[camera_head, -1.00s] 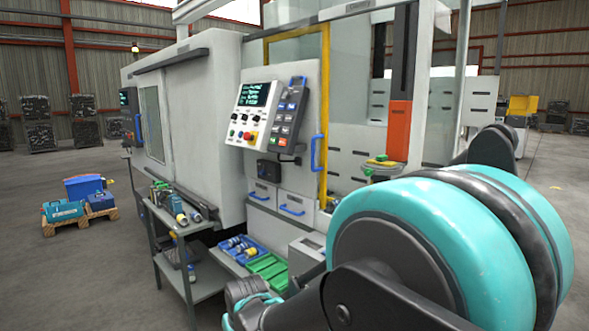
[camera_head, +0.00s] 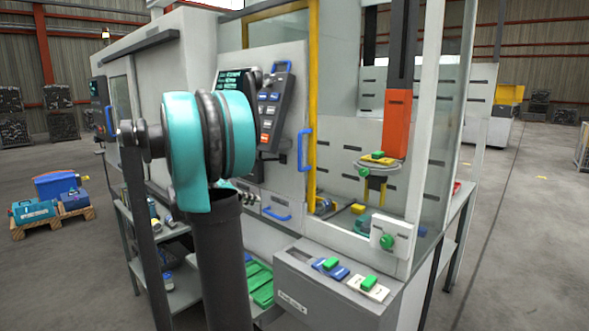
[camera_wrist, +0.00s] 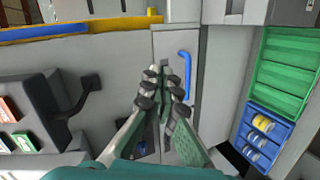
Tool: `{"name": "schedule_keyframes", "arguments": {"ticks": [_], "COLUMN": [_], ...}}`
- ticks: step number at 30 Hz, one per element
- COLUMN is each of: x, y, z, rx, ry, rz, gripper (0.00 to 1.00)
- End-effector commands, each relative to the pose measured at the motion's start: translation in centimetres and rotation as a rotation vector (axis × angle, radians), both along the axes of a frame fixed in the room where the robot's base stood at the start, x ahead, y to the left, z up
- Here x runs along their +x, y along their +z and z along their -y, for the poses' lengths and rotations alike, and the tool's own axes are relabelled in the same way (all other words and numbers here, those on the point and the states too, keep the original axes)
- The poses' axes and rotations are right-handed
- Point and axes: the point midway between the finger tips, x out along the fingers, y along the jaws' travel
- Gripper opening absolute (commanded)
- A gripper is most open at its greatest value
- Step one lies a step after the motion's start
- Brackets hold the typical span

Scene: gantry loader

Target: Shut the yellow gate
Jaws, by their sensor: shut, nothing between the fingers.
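The yellow gate (camera_head: 314,110) shows in the head view as an upright yellow frame edge with a top bar, beside the control panel. A blue upright handle (camera_head: 305,149) is beside its lower part. The machine's inside shows to the right of the yellow edge. In the wrist view a yellow strip (camera_wrist: 42,32) and a blue bar lie at the top left, apart from my gripper. My gripper (camera_wrist: 165,76) is shut and empty, in front of a grey panel near a blue drawer handle (camera_wrist: 187,76).
A control panel (camera_head: 272,104) with a pendant is left of the gate. A grey ledge (camera_head: 300,282) with green-topped pieces juts out in front. Green and blue bins (camera_wrist: 285,75) lie right in the wrist view. Open floor is at the far right.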

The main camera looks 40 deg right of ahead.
Motion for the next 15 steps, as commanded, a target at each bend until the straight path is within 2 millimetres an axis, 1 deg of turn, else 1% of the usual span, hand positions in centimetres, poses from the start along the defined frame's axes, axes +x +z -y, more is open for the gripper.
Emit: {"name": "schedule_keyframes", "arguments": {"ticks": [1, 3, 6, 10, 15], "x": [1.0, 2.0, 2.9, 3.4, 3.3], "y": [2.2, 4.8, 7.6, 9.4, 9.6], "z": [2.2, 4.3, 6.3, 7.6, 9.1], "rx": [-0.076, -0.173, -0.272, -0.338, -0.351], "ry": [-0.034, -0.071, -0.106, -0.13, -0.135], "rz": [-0.015, -0.035, -0.054, -0.068, -0.07], "gripper": [0.0, 0.0, 0.0, 0.0, 0.0]}}
